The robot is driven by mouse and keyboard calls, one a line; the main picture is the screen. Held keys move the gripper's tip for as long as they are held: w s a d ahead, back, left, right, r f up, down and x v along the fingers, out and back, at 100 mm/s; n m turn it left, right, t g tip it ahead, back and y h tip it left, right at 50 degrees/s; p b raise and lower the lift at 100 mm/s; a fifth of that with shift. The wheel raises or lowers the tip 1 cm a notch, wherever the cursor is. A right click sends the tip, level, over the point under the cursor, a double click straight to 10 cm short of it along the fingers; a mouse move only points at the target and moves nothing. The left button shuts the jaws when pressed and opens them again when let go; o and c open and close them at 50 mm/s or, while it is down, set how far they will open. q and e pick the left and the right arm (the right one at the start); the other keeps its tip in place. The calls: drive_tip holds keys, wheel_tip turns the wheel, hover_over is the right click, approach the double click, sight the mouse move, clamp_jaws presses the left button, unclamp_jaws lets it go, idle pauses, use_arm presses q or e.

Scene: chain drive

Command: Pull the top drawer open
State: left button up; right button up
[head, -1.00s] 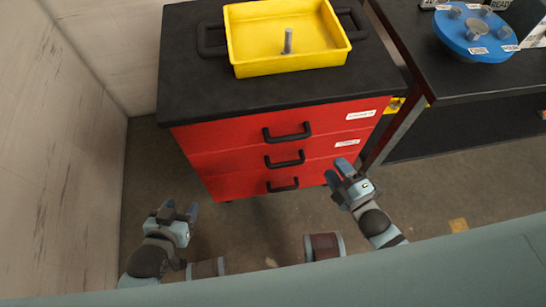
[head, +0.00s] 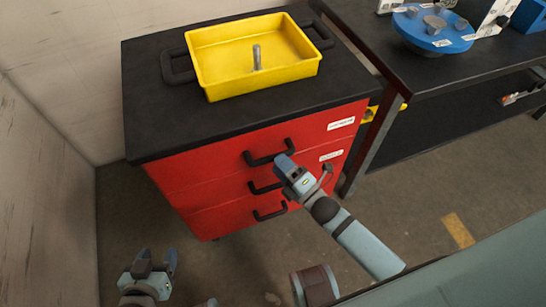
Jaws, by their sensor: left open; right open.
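The red cabinet has three stacked drawers with black bar handles. The top drawer (head: 200,161) is shut, and its handle (head: 262,159) shows below the black cabinet top. My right gripper (head: 281,164) is in front of the cabinet at the right end of the top handle, overlapping it in the picture. It is open, and I cannot tell whether it touches the handle. My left gripper (head: 157,258) is open and empty, low at the left, apart from the cabinet.
A yellow tray (head: 215,82) with a grey bolt (head: 257,58) stands on the black cabinet top (head: 140,118). A dark workbench (head: 440,80) with a blue disc (head: 430,40) is at the right. A wall (head: 40,190) is at the left. Floor in front is mostly clear.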

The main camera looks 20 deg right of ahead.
sight(274, 156)
drive_tip(key=shift+x, duration=1.7)
clamp_jaws()
